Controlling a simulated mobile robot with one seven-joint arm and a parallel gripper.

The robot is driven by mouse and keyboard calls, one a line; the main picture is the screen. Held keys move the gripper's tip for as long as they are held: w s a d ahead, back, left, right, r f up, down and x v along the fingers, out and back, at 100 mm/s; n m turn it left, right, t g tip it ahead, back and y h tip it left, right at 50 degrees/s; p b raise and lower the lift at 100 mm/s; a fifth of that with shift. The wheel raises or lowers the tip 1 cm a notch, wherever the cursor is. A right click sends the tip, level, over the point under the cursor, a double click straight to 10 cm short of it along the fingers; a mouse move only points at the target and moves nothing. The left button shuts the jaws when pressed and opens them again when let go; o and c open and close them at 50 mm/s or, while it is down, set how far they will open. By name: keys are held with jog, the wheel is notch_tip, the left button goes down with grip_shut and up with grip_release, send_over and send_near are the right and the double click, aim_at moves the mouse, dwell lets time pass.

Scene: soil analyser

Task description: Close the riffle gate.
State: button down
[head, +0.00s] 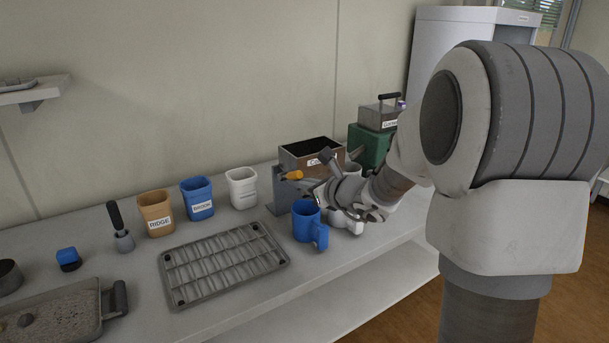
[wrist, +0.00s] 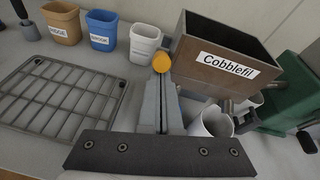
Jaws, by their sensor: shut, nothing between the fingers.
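The riffle box is a brown open-topped hopper (head: 300,155) on a grey stand (head: 283,192), labelled "Cobblefil" in the wrist view (wrist: 222,66). An orange knob (head: 293,175), which looks like the gate handle, sticks out at its left front. In the wrist view the orange knob (wrist: 161,62) shows just beyond my fingertips. My gripper (wrist: 162,84) is shut and empty, its fingers pointing at the knob; I cannot tell whether they touch it. In the head view my gripper (head: 314,188) is in front of the hopper, partly hidden by my wrist. The gate plate itself is not clearly visible.
A blue mug (head: 305,222) and a white mug (wrist: 213,122) stand close below my gripper. A green box (head: 368,145) is right of the hopper. Brown, blue and white cups and a slotted grey tray (head: 222,262) lie to the left.

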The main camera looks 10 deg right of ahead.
jog(key=shift+w+a+r+g+h+p, duration=0.15)
jog(key=shift+r+g+p, duration=0.35)
jog(key=shift+p, duration=0.85)
jog(key=shift+w+d+r+g+h+p, duration=0.25)
jog(key=shift+r+p, duration=0.4)
jog(key=shift+p, duration=0.65)
jog(key=p, duration=0.1)
jog(key=g+p, duration=0.1)
jog(key=p, duration=0.1)
jog(key=shift+w+a+r, duration=0.1)
jog(key=shift+a+r, duration=0.1)
jog(key=shift+a, duration=0.05)
jog(key=shift+p, duration=0.6)
jog(key=shift+f, duration=0.15)
